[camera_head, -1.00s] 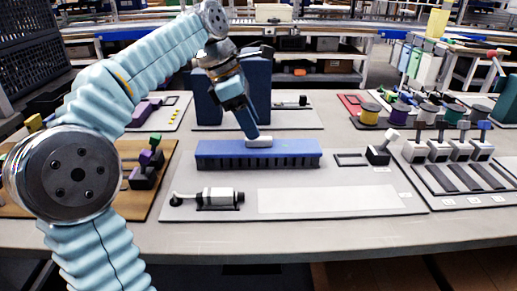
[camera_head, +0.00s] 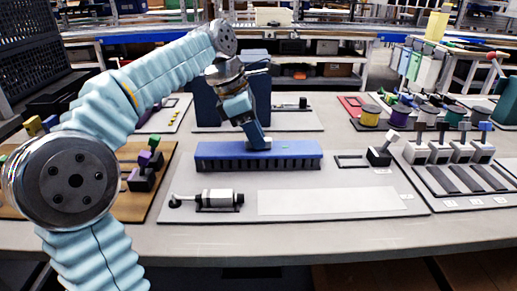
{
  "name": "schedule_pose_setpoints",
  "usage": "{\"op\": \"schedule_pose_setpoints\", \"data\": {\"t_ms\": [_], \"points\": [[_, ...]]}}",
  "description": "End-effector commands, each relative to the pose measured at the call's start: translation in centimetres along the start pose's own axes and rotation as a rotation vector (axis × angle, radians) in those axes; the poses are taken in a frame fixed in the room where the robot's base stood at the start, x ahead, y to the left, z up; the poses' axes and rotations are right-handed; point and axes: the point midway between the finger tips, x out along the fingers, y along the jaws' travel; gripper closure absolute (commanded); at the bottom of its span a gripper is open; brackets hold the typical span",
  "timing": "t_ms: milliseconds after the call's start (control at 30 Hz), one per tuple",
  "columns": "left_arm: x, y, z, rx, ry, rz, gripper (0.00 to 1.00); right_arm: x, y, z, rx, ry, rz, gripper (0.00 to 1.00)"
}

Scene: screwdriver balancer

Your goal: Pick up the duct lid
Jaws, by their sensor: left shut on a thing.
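The duct lid (camera_head: 220,151) is a long blue bar with a small pale handle on top. It lies across the dark slotted duct (camera_head: 258,164) on a grey board in the middle of the table. My left gripper (camera_head: 257,142) comes down from above and is shut on the lid's pale handle, which the fingers partly hide. I see no clear gap between lid and duct. My right gripper is not in view.
A black-and-white tool (camera_head: 217,199) lies in front of the duct beside a white sheet (camera_head: 325,201). A dark blue box (camera_head: 203,103) stands behind the duct. Several spools and levers (camera_head: 435,145) are at the right. A brown board (camera_head: 130,205) is at the left.

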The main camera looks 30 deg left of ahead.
Motion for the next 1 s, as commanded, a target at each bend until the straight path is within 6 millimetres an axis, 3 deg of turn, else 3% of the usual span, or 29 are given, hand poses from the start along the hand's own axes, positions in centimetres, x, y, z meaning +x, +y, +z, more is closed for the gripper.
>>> {"op": "schedule_pose_setpoints", "data": {"t_ms": [333,533,800,1000], "points": [[-0.6,0.0,0.3,0.001,-0.001,0.002,1.00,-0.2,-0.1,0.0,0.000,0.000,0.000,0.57],[-3.5,0.0,1.5,0.002,-0.003,0.004,1.00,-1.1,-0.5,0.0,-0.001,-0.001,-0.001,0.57],[-9.2,-4.5,1.7,0.003,-0.003,0.005,1.00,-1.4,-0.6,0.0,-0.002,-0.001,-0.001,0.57],[-11.7,-8.7,0.7,0.002,-0.002,0.002,1.00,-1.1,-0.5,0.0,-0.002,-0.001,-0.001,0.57]]}}
